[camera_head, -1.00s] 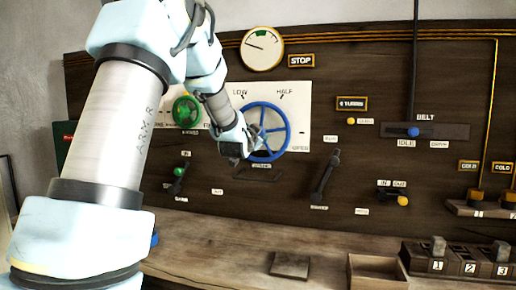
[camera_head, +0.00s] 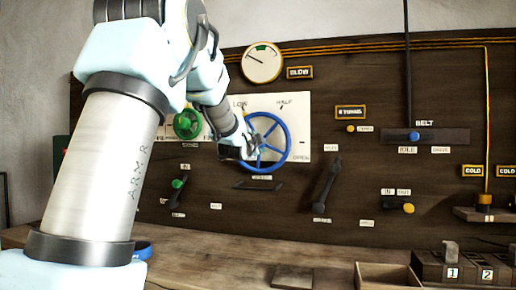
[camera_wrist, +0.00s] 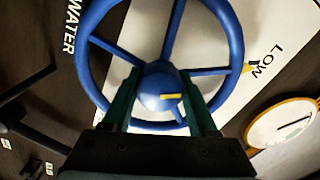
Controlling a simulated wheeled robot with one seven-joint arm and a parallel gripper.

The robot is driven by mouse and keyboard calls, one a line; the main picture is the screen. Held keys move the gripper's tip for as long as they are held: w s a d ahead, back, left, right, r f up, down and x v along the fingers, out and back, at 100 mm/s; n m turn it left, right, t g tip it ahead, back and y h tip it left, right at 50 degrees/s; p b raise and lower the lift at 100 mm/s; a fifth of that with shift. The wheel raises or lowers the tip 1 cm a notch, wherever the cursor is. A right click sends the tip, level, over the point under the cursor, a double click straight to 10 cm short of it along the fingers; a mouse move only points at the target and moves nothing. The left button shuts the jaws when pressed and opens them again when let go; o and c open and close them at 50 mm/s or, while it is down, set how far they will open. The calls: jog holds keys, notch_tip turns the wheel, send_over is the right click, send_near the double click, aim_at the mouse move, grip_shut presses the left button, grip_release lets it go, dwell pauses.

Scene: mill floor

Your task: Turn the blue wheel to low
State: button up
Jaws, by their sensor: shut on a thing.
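The blue wheel (camera_head: 289,145) is mounted on a white plate (camera_head: 298,112) on the dark wall panel. The plate's LOW label (camera_head: 240,104) is at its upper left, and the HALF label (camera_head: 284,101) at upper right. My gripper (camera_head: 250,142) is at the wheel's left-centre in the head view. In the wrist view, my gripper's green fingers (camera_wrist: 160,90) lie either side of the wheel's hub, shut on the wheel. A small yellow mark (camera_wrist: 248,69) shows at the rim beside the LOW label (camera_wrist: 272,60). My arm partly hides the wheel's left side in the head view.
A sign reading SLOW (camera_head: 300,72) is beside a round gauge (camera_head: 262,62). A green wheel (camera_head: 187,124) is just left of my gripper. A black lever (camera_head: 325,184) is to the right. A wooden bench (camera_head: 220,255) with an open box (camera_head: 388,275) runs below.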

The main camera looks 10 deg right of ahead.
dwell(0.3)
jog(key=o, duration=1.4)
jog(key=shift+c, duration=0.2)
jog(key=b+v, duration=0.2)
jog(key=v, duration=0.8)
jog(key=shift+s+a+b, duration=0.2)
jog(key=shift+s+b, duration=0.15)
jog(key=shift+b, duration=0.05)
